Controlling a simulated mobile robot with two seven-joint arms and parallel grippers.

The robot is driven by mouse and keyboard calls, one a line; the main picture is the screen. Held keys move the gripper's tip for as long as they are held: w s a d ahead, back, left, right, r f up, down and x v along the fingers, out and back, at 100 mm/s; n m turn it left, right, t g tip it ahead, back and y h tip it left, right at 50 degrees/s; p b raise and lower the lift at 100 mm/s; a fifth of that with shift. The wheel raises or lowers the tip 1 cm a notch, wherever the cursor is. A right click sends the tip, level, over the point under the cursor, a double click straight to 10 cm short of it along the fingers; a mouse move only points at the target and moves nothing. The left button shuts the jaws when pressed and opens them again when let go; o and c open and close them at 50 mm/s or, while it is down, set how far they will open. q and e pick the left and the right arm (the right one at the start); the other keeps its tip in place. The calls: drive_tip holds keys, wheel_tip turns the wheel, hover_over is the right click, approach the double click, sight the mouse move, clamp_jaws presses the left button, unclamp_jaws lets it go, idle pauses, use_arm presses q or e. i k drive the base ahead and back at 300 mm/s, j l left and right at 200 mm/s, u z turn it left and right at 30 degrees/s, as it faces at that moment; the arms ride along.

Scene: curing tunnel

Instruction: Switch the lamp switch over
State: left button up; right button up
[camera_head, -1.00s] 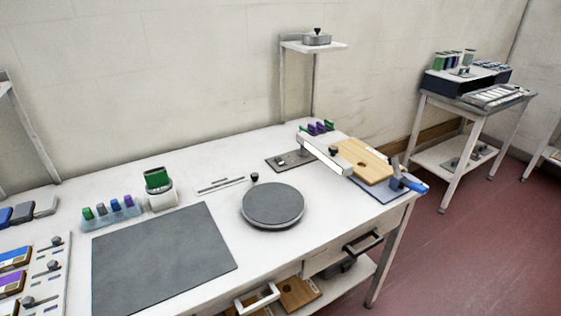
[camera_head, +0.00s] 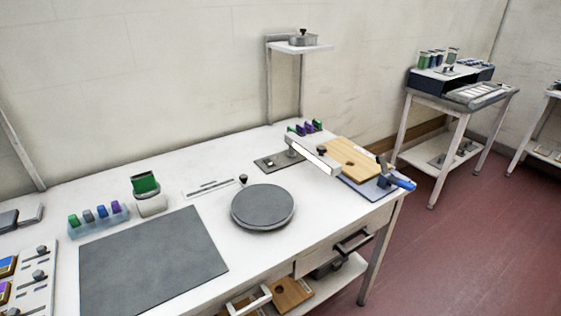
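No part is clearly marked as the lamp switch. A white panel (camera_head: 49,290) with several dark knobs or levers (camera_head: 40,274) lies at the lower left, cut by the picture edge. On the far right table, a dark box (camera_head: 430,83) carries a small grey lever-like part (camera_head: 450,70), too small to read. A grey plate (camera_head: 268,163) with small metal fittings lies at the back of the long table. I cannot tell which of these is the lamp switch. Neither of my grippers is in view.
The long white table (camera_head: 165,242) bears a dark mat (camera_head: 150,262), a round grey disc (camera_head: 263,206), a wooden board (camera_head: 352,158) and a blue-handled tool (camera_head: 401,183). A raised shelf (camera_head: 312,48) stands behind. Red floor (camera_head: 425,260) is clear between the long table and the right table.

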sight(268, 162)
drive_tip(key=l+u, duration=0.15)
drive_tip(key=u, duration=1)
drive_tip(key=l+u, duration=0.4)
drive_tip(key=k+l+u, duration=0.15)
drive_tip(key=l+u, duration=0.25)
drive_tip(key=k+l+u, duration=0.1)
drive_tip(key=l, duration=0.35)
drive_tip(key=k+l+u, duration=0.1)
drive_tip(key=k+l, duration=0.2)
drive_tip(key=k+l+u, duration=0.1)
drive_tip(key=l, duration=0.4)
drive_tip(key=k, duration=0.1)
